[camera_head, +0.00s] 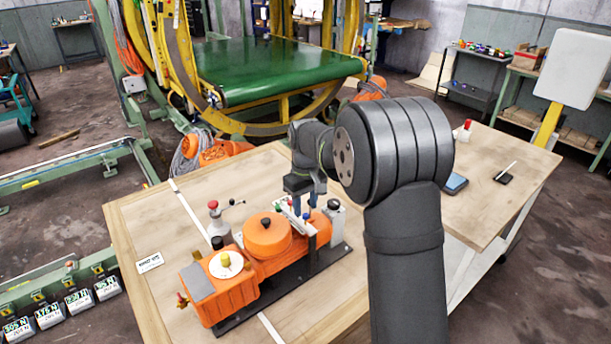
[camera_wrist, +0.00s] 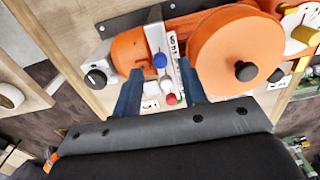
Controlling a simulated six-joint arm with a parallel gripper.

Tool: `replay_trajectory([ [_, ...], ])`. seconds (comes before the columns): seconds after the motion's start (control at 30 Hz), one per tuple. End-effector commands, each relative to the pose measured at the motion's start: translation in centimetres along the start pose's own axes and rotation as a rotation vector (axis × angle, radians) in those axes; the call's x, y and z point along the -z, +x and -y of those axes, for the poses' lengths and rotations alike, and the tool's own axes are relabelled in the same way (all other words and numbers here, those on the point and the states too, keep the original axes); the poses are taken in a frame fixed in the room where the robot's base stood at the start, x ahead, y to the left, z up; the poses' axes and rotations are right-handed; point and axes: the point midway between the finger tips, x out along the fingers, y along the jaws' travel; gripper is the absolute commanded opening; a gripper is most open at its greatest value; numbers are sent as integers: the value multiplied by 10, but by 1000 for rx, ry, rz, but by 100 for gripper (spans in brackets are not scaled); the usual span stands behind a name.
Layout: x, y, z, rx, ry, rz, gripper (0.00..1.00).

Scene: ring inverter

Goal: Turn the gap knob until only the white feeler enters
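An orange machine (camera_head: 232,292) stands on a black baseplate on the wooden bench. It has a round orange cover (camera_head: 267,236) with a black knob on top. A yellow knob (camera_head: 225,260) sits on a white dial at its near left end; it also shows in the wrist view (camera_wrist: 305,36). Which knob sets the gap is not marked legibly. My gripper (camera_head: 305,207) is low over the far right part of the machine. In the wrist view its blue fingers (camera_wrist: 160,70) are apart, on either side of a blue knob (camera_wrist: 159,60) and small white and red balls (camera_wrist: 171,99). No grip on them shows.
A white label (camera_head: 149,262) lies on the bench's left. A side table (camera_head: 490,210) at right holds a blue device (camera_head: 455,183).

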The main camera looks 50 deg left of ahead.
Motion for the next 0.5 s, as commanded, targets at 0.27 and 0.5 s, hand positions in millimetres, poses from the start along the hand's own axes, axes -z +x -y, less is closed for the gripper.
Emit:
replay_trajectory([
  [0.27, 1, -68, 0, -3, 0, -6, 39],
  [0.5, 0, -122, 0, -2, 0, -5, 39],
])
